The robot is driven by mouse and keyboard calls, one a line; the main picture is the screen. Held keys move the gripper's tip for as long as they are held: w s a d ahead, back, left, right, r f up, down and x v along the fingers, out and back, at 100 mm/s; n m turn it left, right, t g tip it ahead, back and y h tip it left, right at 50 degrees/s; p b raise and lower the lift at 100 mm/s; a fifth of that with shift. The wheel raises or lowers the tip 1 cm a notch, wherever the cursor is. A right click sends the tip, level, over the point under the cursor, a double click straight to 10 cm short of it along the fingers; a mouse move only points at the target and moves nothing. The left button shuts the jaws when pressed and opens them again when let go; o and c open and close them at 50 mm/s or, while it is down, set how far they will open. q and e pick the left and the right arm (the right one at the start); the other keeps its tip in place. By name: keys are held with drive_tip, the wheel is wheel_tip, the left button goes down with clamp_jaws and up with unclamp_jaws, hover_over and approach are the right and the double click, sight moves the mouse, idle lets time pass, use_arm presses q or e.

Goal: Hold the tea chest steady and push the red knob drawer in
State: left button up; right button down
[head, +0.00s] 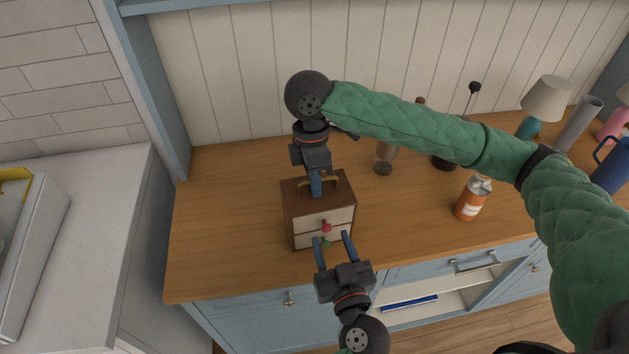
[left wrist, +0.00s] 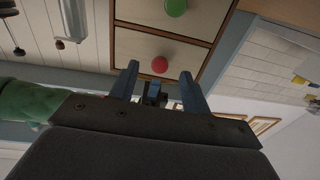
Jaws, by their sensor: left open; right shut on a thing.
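The tea chest (head: 289,209) is a small brown wooden box with pale drawer fronts, upright near the counter's front edge. The red knob (head: 326,226) is on the upper drawer and the green knob (head: 325,244) on the lower one. My right gripper (head: 317,190) is shut on the handle (head: 340,182) on the chest's top. My left gripper (head: 332,240) is open and empty in front of the drawers. In the left wrist view, the red knob (left wrist: 159,65) appears between its fingertips, with the green knob (left wrist: 176,6) above. How far the red knob drawer sticks out is unclear.
An orange canister (head: 470,200) and a glass jar (head: 385,160) stand right of the chest on the wooden counter (head: 225,220). A lamp (head: 545,100) and a blue jug (head: 610,168) are farther right. The counter left of the chest is clear.

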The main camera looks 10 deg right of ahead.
use_arm(q)
drive_tip(key=shift+s+d, duration=0.1)
drive_tip(key=shift+s, duration=0.85)
use_arm(e)
drive_tip(key=shift+f, duration=0.1)
drive_tip(key=c, duration=1.5)
unclamp_jaws()
use_arm(q)
drive_tip(key=shift+s, duration=0.1)
use_arm(e)
drive_tip(key=shift+o, duration=0.2)
drive_tip(key=shift+s, duration=0.15)
